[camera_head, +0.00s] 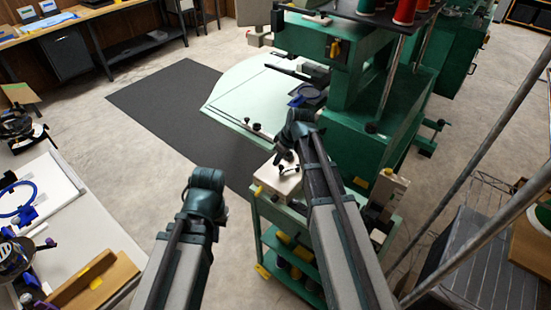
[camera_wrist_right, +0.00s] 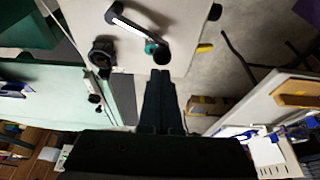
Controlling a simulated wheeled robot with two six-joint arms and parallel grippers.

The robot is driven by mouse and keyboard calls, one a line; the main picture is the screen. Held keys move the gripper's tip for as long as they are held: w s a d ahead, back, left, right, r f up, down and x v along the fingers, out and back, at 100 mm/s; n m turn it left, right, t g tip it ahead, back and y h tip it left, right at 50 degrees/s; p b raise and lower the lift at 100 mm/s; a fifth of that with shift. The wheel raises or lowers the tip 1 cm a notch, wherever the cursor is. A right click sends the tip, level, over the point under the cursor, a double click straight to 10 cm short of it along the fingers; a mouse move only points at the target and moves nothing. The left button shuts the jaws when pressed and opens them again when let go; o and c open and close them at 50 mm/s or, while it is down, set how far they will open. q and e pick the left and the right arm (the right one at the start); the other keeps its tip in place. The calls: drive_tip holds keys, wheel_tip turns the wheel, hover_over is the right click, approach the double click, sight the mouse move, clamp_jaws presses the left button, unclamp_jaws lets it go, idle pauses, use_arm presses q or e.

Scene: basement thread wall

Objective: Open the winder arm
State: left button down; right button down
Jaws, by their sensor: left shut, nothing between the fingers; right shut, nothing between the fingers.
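The winder (camera_head: 273,184) is a small beige box on the green cart beside the green machine. In the right wrist view its pale face (camera_wrist_right: 190,20) fills the top. The dark winder arm (camera_wrist_right: 135,27), with a bright strip, runs slantwise across it to a teal piece. A round black knob (camera_wrist_right: 103,52) sits left of the arm. My right gripper (camera_head: 284,158) is shut and empty, over the winder; its fingers (camera_wrist_right: 161,76) point at the face just below the arm's teal end. I cannot tell whether they touch. My left gripper (camera_head: 205,180) is shut and empty, away from the winder.
The green machine (camera_head: 365,140) with its pale table (camera_head: 255,100) stands just behind the winder. The cart's lower shelves (camera_head: 290,262) hold spools. A white worktable (camera_head: 85,225) is at the left. A diagonal pole (camera_head: 480,150) crosses the right. Open floor lies left of the cart.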

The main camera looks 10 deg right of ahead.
drive_tip(key=shift+s+d+n+g+y, duration=0.1)
drive_tip(key=shift+s+n+g+y, duration=0.2)
drive_tip(key=shift+s+n, duration=0.6)
idle(0.6)
drive_tip(key=shift+n, duration=0.5)
drive_tip(key=shift+s+d, duration=0.25)
drive_tip(key=shift+s, duration=0.5)
drive_tip(key=shift+w, duration=0.2)
drive_tip(key=shift+w, duration=0.7)
